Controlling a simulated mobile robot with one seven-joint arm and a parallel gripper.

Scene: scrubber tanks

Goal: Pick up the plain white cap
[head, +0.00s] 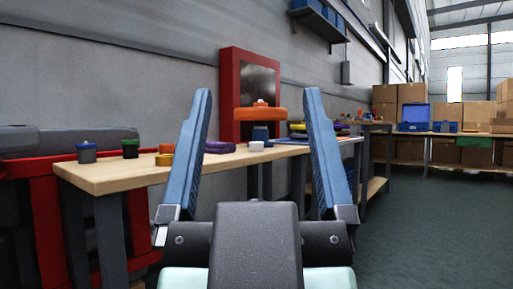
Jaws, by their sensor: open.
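A small plain white piece (256,146), which looks like the white cap, lies on the wooden workbench (110,177), near its front edge. In the picture it shows between my fingers, below a blue piece and a wide orange disc. It is too small to make out its shape in full. My gripper (258,92) points away from me with its two blue fingers spread wide. Nothing is held between them. The white piece appears to lie beyond the fingers; the exact distance is hard to tell.
On the bench are an orange disc (260,113), a dark blue piece (261,132), a purple ring (220,147), grey (86,153) and black-green (130,149) containers, and stacked rings. A red-framed panel (227,95) stands behind. Green floor (430,230) is open at right.

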